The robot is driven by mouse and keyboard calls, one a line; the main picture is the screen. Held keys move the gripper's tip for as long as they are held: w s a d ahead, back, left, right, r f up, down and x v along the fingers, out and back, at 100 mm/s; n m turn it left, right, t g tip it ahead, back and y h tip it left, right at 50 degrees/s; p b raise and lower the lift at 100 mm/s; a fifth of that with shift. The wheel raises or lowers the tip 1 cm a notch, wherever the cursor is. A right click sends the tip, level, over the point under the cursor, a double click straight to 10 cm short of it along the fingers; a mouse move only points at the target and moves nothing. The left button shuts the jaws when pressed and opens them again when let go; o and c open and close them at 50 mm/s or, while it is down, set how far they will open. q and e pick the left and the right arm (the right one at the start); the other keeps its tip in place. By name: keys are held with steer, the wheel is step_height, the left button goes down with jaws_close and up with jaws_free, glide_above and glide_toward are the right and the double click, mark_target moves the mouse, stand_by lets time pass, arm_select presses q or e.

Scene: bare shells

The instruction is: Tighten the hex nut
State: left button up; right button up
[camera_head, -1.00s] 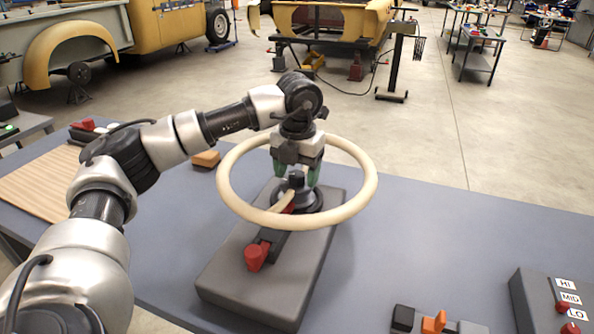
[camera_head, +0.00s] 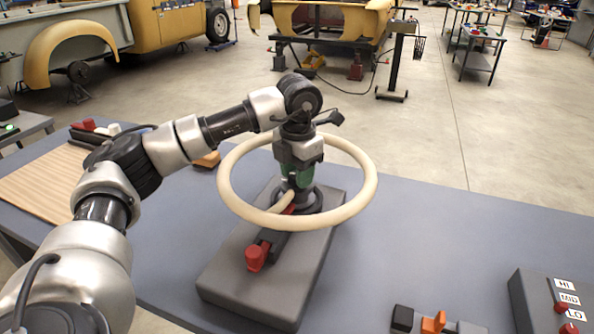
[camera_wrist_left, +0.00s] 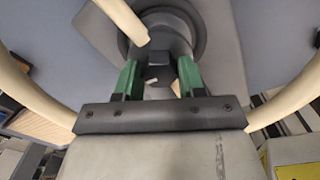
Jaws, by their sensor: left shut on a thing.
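The dark hex nut (camera_wrist_left: 158,73) sits at the hub in the middle of a cream steering wheel (camera_head: 230,200). In the wrist view it lies between my green fingers, with a small pale mark on it. My left gripper (camera_head: 299,184) points down through the wheel ring and is shut on the nut. In the head view my gripper hides most of the nut. The wheel is mounted on a grey base block (camera_head: 280,280) with a red-knobbed lever (camera_head: 256,257) at its front. My right gripper is not in view.
A control box labelled HI, MID, LO (camera_head: 545,300) and an orange switch (camera_head: 433,322) stand at the front right. A small orange block (camera_head: 207,160) lies behind my arm.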

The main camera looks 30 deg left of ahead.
arm_select(q)
steer(key=o, duration=0.9)
step_height(320, 180, up, 11)
steer(key=shift+d+f+p, duration=0.1)
steer(key=shift+p, duration=0.25)
stand_by(0.3)
